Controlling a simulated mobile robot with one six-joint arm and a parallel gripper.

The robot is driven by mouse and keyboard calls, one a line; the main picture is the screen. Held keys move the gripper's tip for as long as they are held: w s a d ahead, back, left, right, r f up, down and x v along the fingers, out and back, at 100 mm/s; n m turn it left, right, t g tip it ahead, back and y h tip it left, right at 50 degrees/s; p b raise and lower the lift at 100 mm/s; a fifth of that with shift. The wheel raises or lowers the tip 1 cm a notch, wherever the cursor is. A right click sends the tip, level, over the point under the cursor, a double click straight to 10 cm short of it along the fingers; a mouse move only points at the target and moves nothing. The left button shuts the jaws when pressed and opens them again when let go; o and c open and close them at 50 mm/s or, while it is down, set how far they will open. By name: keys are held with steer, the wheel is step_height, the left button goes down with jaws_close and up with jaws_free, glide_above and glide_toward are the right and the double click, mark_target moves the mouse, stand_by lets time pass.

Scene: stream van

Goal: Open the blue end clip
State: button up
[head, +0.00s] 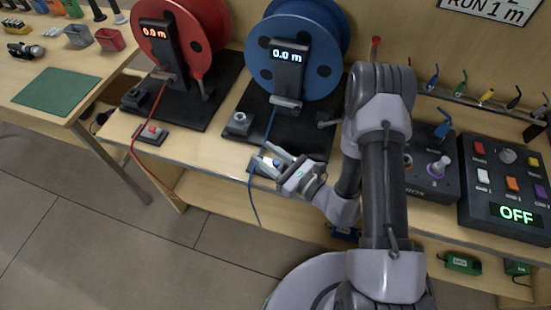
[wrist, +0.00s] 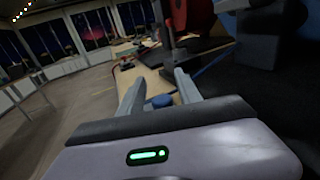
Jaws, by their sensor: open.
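The blue end clip (head: 269,162) sits at the front edge of the bench, below the blue reel (head: 296,55). Only a small blue part of it shows, because my gripper covers the rest. In the wrist view its round blue top (wrist: 162,101) lies between my two fingers. My gripper (head: 264,157) is open, with one finger on each side of the blue part. I cannot tell whether the fingers touch it. A blue cable (head: 255,200) runs down from the reel past the clip and hangs over the bench edge.
A red reel (head: 181,35) stands to the left, with a red end clip (head: 151,132) and red cable at the bench edge. A control box reading OFF (head: 508,188) stands at the right. A side table with a green mat (head: 57,91) is at far left. The floor in front is clear.

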steer(key=p+v, duration=0.3)
steer(key=v, duration=1.3)
steer(key=shift+s+d+p, duration=0.15)
steer(key=shift+p, duration=0.15)
steer(key=shift+s+d, duration=0.3)
steer(key=shift+s, duration=0.1)
